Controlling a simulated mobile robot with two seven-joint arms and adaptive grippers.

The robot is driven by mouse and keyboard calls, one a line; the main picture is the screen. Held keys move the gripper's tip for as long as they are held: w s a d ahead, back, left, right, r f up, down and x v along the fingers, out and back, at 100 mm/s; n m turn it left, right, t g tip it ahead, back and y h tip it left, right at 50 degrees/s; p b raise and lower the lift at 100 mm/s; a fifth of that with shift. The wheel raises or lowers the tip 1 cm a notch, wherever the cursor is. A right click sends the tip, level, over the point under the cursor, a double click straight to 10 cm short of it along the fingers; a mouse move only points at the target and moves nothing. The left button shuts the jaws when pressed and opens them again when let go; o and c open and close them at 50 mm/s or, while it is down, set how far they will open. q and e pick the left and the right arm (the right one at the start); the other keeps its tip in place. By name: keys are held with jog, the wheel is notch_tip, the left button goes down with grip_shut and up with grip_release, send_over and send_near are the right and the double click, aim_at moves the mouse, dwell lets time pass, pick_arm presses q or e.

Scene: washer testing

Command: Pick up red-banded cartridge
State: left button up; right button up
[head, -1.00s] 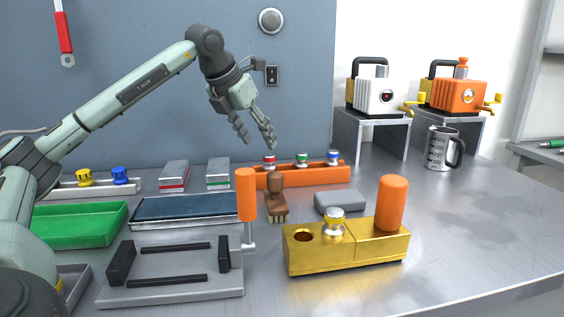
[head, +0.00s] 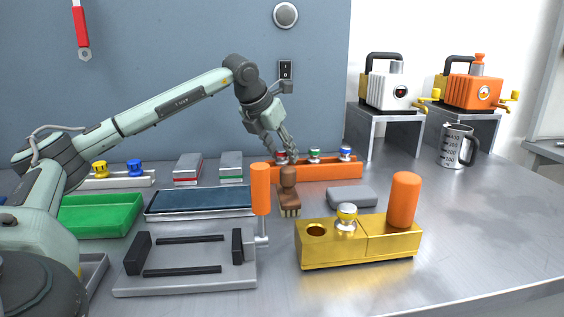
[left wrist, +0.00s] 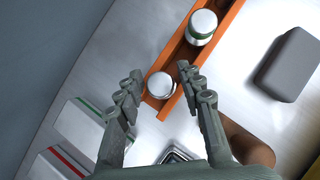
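The red-banded cartridge (head: 280,158) stands upright at the left end of the orange rack (head: 325,172), partly hidden behind my gripper's fingers. My left gripper (head: 284,154) is open, pointing down at this end of the rack. In the left wrist view, a silver-topped cartridge (left wrist: 161,86) sits between the spread fingertips of the left gripper (left wrist: 158,77), with a gap on each side. Its band is hidden from above. The green-banded (head: 314,155) and blue-banded (head: 345,153) cartridges stand further right in the rack. My right gripper is not in view.
A brown-handled brush (head: 289,192) and a grey block (head: 351,196) lie in front of the rack. A gold fixture (head: 335,250) and a grey tray with an orange lever (head: 260,188) stand nearer.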

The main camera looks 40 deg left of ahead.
aim_at(282, 149)
pick_arm(q)
jog(key=c, duration=0.7)
grip_shut()
jog(key=shift+r, duration=0.15)
jog(key=shift+r, duration=0.2)
notch_tip(282, 149, up, 4)
jog(key=shift+f, duration=0.15)
jog(key=s+a+r, duration=0.2)
jog(key=s+r, duration=0.1)
jog(key=s, duration=0.2)
jog(key=s+a+r+b, duration=0.1)
jog(key=s+a+r, duration=0.2)
jog(key=s, duration=0.2)
jog(key=shift+s+r, duration=0.3)
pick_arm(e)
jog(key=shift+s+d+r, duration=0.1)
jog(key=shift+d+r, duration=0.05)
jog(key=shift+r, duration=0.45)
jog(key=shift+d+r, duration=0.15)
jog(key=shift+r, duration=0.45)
